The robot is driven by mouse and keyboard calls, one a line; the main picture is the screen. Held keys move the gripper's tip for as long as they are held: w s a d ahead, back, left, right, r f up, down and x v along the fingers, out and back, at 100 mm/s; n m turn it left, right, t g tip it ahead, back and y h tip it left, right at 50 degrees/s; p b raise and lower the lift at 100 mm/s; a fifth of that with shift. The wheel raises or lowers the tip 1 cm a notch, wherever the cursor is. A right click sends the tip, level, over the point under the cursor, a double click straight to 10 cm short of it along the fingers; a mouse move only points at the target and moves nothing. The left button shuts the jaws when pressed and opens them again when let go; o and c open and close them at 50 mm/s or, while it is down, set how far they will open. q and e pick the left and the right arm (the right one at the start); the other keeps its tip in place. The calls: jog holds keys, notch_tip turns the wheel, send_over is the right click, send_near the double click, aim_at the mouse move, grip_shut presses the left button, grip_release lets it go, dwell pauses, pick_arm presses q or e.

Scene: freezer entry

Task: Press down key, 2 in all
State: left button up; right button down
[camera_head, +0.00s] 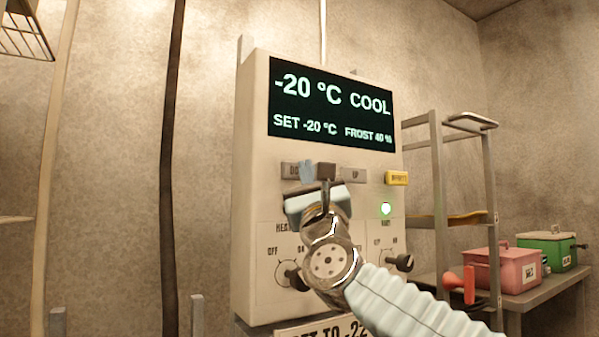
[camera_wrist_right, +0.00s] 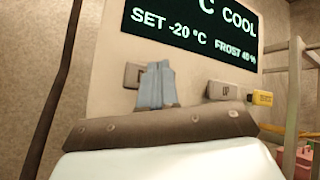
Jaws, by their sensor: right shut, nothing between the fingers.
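The control panel (camera_head: 250,190) is a pale box on the wall. Its dark display (camera_head: 332,108) reads -20 °C, COOL, SET -20 °C and FROST 40 %. Below it the grey down key (camera_head: 289,170) is partly covered by my right gripper (camera_head: 307,172). The down key also shows in the right wrist view (camera_wrist_right: 132,75), just left of the fingers. The grey up key (camera_head: 354,175) is to the right of the fingers. My right gripper (camera_wrist_right: 156,82) is shut and empty, with its fingertips in front of the down key; I cannot tell whether they touch it. My left gripper is not in view.
Dark knobs (camera_head: 402,262) stick out below. A partly hidden sign (camera_head: 300,333) sits under the panel. Red (camera_head: 506,267) and green (camera_head: 548,248) boxes stand on a bench at right.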

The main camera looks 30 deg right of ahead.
jog(key=shift+w, duration=0.5)
dwell(0.4)
jog(key=shift+s, duration=0.15)
jog(key=shift+s+b, duration=0.65)
jog(key=shift+s, duration=0.1)
jog(key=shift+s+d+b, duration=0.15)
jog(key=shift+s+b, duration=0.4)
jog(key=shift+s, duration=0.7)
jog(key=shift+s+d+b, duration=0.1)
jog(key=shift+s+b, duration=0.45)
jog(key=shift+s, duration=0.7)
dwell(0.9)
